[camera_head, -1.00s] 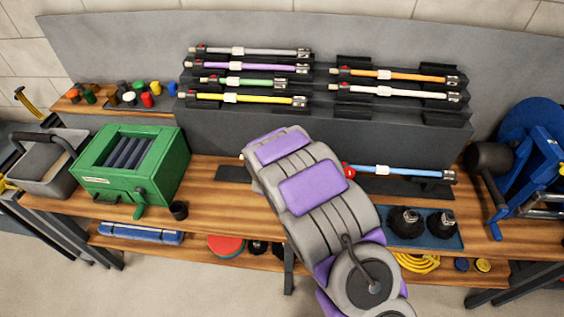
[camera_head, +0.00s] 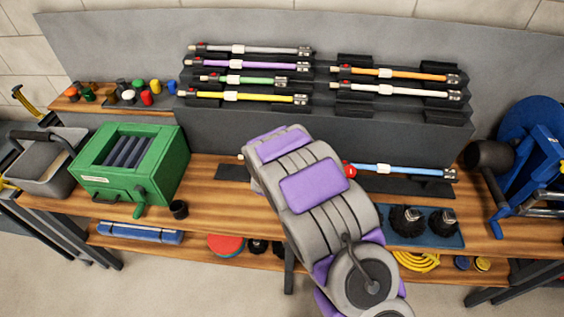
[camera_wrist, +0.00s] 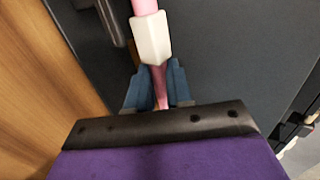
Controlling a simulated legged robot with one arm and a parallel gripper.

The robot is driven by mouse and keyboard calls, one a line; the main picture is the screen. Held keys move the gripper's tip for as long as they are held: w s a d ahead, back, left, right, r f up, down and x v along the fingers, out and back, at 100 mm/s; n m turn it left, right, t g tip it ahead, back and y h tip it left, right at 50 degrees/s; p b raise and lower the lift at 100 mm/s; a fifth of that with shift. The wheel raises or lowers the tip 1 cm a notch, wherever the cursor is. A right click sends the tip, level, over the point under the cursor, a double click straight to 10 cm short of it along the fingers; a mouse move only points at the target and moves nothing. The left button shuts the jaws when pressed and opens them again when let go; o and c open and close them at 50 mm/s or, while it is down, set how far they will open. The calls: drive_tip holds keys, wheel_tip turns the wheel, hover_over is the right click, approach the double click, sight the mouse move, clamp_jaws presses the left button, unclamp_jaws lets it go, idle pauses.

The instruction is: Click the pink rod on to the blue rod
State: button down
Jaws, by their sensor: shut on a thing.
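The blue rod (camera_head: 400,169) lies in a dark holder on the bench, right of my arm. A red part (camera_head: 350,170) shows at its left end, right beside my arm's edge. In the wrist view my gripper (camera_wrist: 158,82) is shut on the pink rod (camera_wrist: 145,7), just below its white collar (camera_wrist: 151,38). The rod runs up and out of the top of that view. In the head view my arm hides the gripper and most or all of the pink rod. I cannot see whether the two rods touch.
A dark rack (camera_head: 330,122) behind the arm holds several coloured rods. A green box (camera_head: 130,165) stands at left. A blue tray (camera_head: 425,238) with two black brushes sits at right, near a blue machine (camera_head: 530,160). Bare bench (camera_head: 215,205) shows left of my arm.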

drive_tip(key=shift+d+b, duration=0.75)
drive_tip(key=shift+d, duration=0.2)
drive_tip(key=shift+d+b, duration=1)
drive_tip(key=shift+d, duration=0.25)
idle(0.8)
drive_tip(key=c, duration=0.9)
unclamp_jaws()
drive_tip(key=shift+c, duration=0.2)
drive_tip(key=shift+s+r, duration=0.1)
drive_tip(key=p+v, duration=0.1)
drive_tip(key=v, duration=1.6)
drive_tip(key=shift+a, duration=0.1)
